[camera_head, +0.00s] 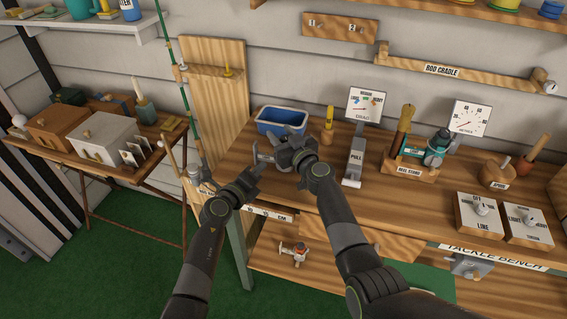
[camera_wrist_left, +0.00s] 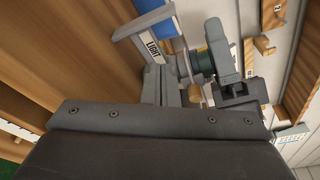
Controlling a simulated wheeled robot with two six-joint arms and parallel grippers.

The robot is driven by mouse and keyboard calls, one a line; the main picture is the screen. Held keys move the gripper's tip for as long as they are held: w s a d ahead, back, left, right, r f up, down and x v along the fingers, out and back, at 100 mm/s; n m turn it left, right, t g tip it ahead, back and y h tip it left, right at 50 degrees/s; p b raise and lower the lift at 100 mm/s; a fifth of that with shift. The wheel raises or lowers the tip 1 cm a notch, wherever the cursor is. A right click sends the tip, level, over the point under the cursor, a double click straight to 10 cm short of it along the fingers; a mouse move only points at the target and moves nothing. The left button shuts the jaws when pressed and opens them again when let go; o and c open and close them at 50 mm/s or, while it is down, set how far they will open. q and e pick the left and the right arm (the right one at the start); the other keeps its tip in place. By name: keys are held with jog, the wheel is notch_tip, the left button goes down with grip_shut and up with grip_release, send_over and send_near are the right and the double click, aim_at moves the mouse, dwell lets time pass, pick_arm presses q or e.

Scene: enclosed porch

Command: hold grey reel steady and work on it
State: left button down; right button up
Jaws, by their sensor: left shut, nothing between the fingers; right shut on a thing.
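The grey reel (camera_head: 265,156) is at the left end of the bench, by the blue tray. My right gripper (camera_head: 290,152) is shut on it from the right and hides part of it. In the left wrist view the reel (camera_wrist_left: 183,66) appears as grey metal with a dark green part, close to a grey piece labelled LIGHT. My right gripper (camera_wrist_left: 242,92) shows there to the right of the reel. My left gripper (camera_head: 252,174) is shut and empty, just below and left of the reel. I cannot tell whether it touches the reel.
A blue tray (camera_head: 282,120) stands behind the grippers. A PULL gauge stand (camera_head: 355,160) and a reel stand (camera_head: 410,172) with a teal reel (camera_head: 437,149) are to the right. A green rod (camera_head: 186,100) rises at the left. Another reel (camera_head: 296,254) is on the lower shelf.

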pick_arm(q)
jog(key=shift+s+d, duration=0.15)
jog(key=shift+d, duration=0.4)
dwell(0.4)
jog(key=shift+r, duration=0.25)
dwell(0.4)
jog(key=shift+d+r, duration=0.25)
jog(key=shift+r, duration=0.35)
jog(key=shift+s+d+r, duration=0.2)
jog(key=shift+d+r, duration=0.2)
jog(key=shift+r, duration=0.05)
jog(key=shift+d+r, duration=0.15)
jog(key=shift+r, duration=0.1)
dwell(0.3)
jog(key=shift+a+r, duration=0.2)
jog(key=v, duration=0.4)
jog(key=d+v, duration=0.1)
jog(key=shift+s+a+f, duration=0.2)
jog(key=shift+s+f, duration=0.1)
jog(key=shift+s, duration=0.35)
